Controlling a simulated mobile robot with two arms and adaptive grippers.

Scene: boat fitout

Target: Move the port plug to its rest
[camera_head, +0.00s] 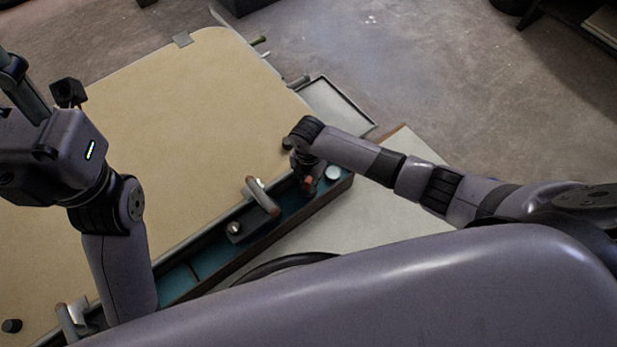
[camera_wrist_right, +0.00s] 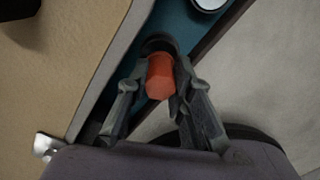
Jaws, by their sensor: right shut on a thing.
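The port plug is an orange-red faceted piece (camera_wrist_right: 160,76) with a dark round part at its far end in the right wrist view. My right gripper (camera_wrist_right: 158,84) is shut on it, one finger on each side. In the head view the right gripper (camera_head: 305,172) is over the right end of the blue-lined trough (camera_head: 178,281), and a small bit of the plug (camera_head: 308,183) shows. I cannot tell whether the plug touches the trough floor. My left arm stands at the left; its fingers are not clear. I cannot make out which place is the plug's rest.
A white round piece (camera_head: 333,172) sits at the trough's right end, near the plug. A handle-like fitting (camera_head: 262,196) and a small metal knob (camera_head: 234,228) stand along the trough. A wide tan panel (camera_head: 180,125) lies beyond, with much bare surface.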

